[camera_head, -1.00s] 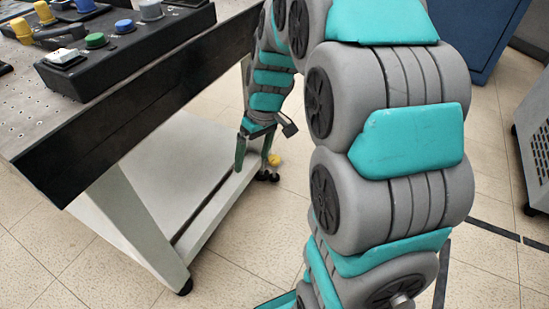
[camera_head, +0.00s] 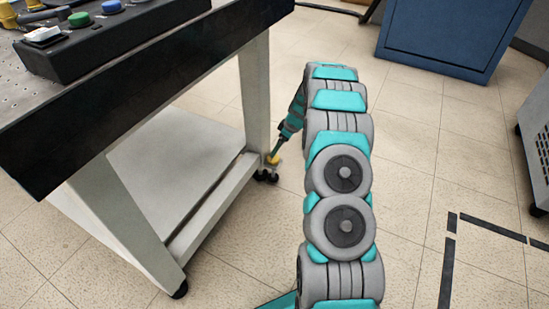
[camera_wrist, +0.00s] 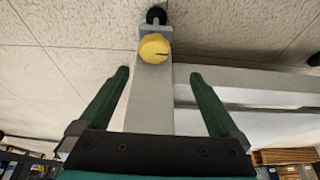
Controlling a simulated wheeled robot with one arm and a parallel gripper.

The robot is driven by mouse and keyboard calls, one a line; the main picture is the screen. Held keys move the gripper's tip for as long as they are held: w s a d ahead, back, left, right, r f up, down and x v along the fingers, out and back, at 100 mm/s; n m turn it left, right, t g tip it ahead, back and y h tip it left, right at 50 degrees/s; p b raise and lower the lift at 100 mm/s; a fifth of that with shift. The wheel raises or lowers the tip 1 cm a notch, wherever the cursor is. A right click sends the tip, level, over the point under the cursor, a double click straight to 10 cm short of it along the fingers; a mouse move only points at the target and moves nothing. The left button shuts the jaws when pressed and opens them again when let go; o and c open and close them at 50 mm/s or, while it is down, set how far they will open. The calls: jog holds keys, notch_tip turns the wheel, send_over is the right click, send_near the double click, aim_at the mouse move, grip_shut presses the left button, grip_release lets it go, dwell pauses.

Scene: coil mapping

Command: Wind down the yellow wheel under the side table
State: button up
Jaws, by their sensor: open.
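The yellow wheel (camera_wrist: 154,48) sits at the foot of the side table's leg, just by a black caster (camera_wrist: 156,16). In the head view the yellow wheel (camera_head: 273,159) shows as a small spot at the base of the far right leg, partly hidden by my gripper. My gripper (camera_wrist: 158,74) is open, with its two green fingers apart. In the wrist view the wheel lies between and beyond the fingertips, with nothing held. In the head view my gripper (camera_head: 277,153) is low by the leg, close to the wheel; I cannot tell if they touch.
The side table (camera_head: 160,75) has a pale frame and lower shelf (camera_head: 175,160) left of my arm. A control box (camera_head: 80,45) with coloured knobs stands on top. A blue cabinet (camera_head: 445,35) is at the back right.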

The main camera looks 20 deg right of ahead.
aim_at(275, 158)
jog(key=x, duration=0.5)
jog(key=d+x, duration=0.1)
jog(key=x, duration=0.2)
jog(key=shift+f, duration=0.1)
jog(key=shift+w+f, duration=0.25)
jog(key=shift+f, duration=0.1)
jog(key=shift+c, duration=0.2)
